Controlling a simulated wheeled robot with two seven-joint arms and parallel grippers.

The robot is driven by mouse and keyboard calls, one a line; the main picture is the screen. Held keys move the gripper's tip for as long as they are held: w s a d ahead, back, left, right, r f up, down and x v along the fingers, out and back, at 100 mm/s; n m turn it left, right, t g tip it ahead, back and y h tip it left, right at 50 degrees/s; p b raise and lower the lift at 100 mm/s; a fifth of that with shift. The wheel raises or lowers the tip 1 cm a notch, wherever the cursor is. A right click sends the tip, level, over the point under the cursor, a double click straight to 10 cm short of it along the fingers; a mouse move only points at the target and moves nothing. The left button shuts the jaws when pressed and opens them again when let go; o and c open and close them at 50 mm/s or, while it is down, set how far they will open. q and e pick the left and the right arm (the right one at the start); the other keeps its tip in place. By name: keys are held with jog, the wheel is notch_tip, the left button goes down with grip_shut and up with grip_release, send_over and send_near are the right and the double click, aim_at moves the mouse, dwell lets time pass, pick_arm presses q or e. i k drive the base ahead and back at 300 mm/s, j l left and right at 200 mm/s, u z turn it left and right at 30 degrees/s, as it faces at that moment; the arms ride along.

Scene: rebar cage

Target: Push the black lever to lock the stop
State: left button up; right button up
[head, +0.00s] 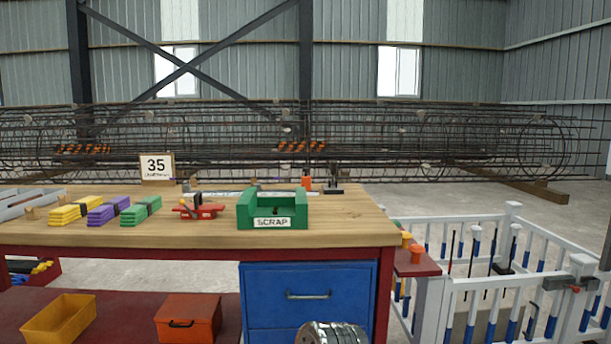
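A pale metal rail (232,193) lies along the back of the wooden bench. At its right end stands a small dark fitting (333,189) with a thin upright post; it may be the stop with the black lever, but it is too small to tell the lever's position. A red device (198,211) with a dark, raised arm-like part sits on the bench at the rail's left end; its details are also small.
A green SCRAP bin (272,209) stands in front of the rail. Yellow (70,210), purple (109,210) and green (141,210) bundles lie left. A 35 sign (157,167) stands behind. A white fence-like rack (470,284) is right; a rebar cage (300,140) spans behind.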

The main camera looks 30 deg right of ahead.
aim_at(334, 162)
jog(key=k+l+u, duration=0.1)
jog(key=l, duration=0.4)
jog(key=k+l, duration=0.1)
jog(key=l, duration=0.45)
jog(key=k+l+u, duration=0.15)
jog(key=l, duration=0.35)
jog(key=k+l, duration=0.1)
jog(key=l, duration=0.4)
jog(key=k+l+u, duration=0.15)
jog(key=l, duration=0.35)
jog(key=k+l, duration=0.15)
jog(key=l, duration=0.3)
jog(key=k+l+u, duration=0.15)
jog(key=l, duration=0.35)
jog(key=k+l, duration=0.2)
jog(key=l, duration=0.25)
jog(key=i+u, duration=0.05)
